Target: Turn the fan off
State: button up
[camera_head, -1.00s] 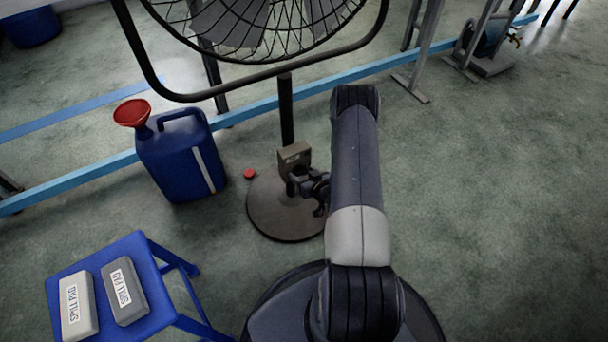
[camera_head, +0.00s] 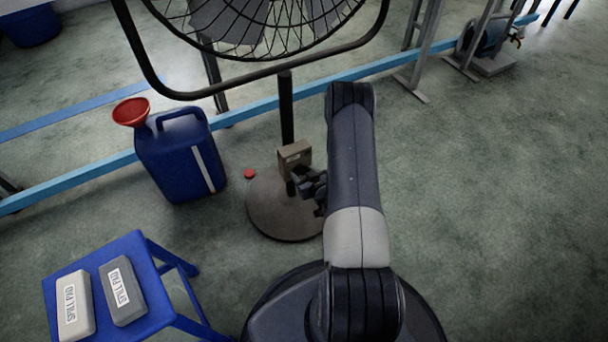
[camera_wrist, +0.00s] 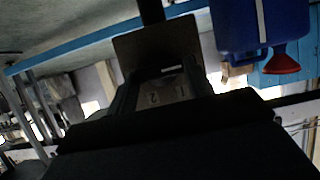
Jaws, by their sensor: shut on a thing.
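The fan (camera_head: 262,25) stands upright at the top of the head view, its cage cut off by the frame edge. Its dark pole (camera_head: 287,110) rises from a round base (camera_head: 284,222). A small brown control box (camera_head: 293,154) sits on the pole. It also shows in the wrist view (camera_wrist: 158,48), with a pale numbered face (camera_wrist: 166,90) between my fingers. My gripper (camera_head: 300,181) is at the front of the box, shut on the control knob. The knob itself is hidden by the fingers, so its setting cannot be read.
A blue oil can (camera_head: 178,160) with a red funnel (camera_head: 131,112) stands left of the fan. A blue stool (camera_head: 150,319) holds two spill pads at the lower left.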

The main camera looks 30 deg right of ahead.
jog(key=o, duration=1)
jog(key=p+v, duration=0.2)
jog(key=v, duration=0.8)
jog(key=shift+s+r+p, duration=0.25)
jog(key=shift+s+p, duration=0.05)
jog(key=shift+s, duration=0.05)
jog(key=shift+w, duration=0.1)
jog(key=b+x, duration=0.3)
jog(key=x, duration=0.8)
jog(key=shift+f, duration=0.15)
jog(key=shift+p, duration=0.5)
jog(key=shift+s+m+y, duration=0.2)
jog(key=shift+m+y, duration=0.1)
jog(key=shift+m, duration=0.2)
